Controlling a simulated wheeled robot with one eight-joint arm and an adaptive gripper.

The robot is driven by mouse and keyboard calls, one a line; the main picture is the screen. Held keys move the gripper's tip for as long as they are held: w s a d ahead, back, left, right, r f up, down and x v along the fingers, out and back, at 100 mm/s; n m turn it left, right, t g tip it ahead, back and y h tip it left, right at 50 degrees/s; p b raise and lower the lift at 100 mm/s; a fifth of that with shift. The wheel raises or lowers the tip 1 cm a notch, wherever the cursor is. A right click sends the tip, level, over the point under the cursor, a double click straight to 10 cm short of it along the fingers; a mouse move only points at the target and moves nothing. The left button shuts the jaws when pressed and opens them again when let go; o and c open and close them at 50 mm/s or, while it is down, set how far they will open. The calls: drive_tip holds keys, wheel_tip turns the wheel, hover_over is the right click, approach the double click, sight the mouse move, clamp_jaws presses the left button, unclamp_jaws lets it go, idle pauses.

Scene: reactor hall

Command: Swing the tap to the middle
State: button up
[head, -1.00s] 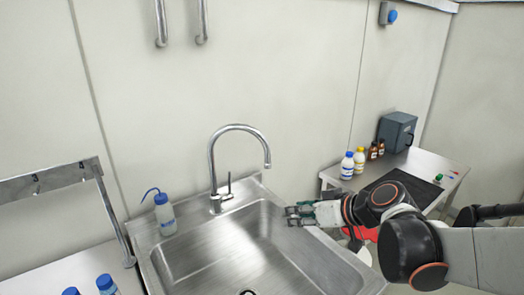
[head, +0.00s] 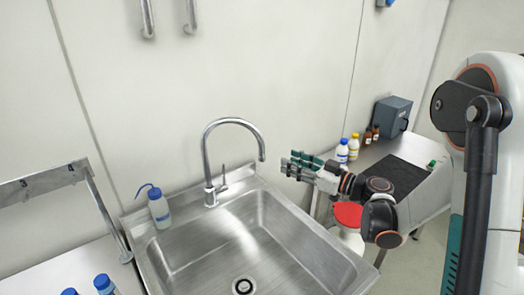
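The tap (head: 206,160) is a chrome gooseneck at the back edge of the steel sink (head: 172,258). Its spout arches to the right and its tip (head: 262,157) points down over the right part of the basin. A small lever (head: 223,177) stands beside the tap's base. My gripper (head: 288,166) is to the right of the spout tip, its fingers pointing left. In the picture a small gap shows between fingers and spout. The fingers appear spread apart with nothing between them.
A wash bottle (head: 159,208) stands on the sink's left rim. A red-lidded bin (head: 347,214) is right of the sink. Bottles (head: 342,151) and a dark grey box (head: 391,117) stand on the right table. A metal rack (head: 40,182) is at left.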

sight(262, 150)
drive_tip(key=b+x, duration=0.1)
drive_tip(key=x, duration=1.1)
drive_tip(key=shift+a+b, duration=0.1)
drive_tip(key=shift+b, duration=0.3)
clamp_jaws()
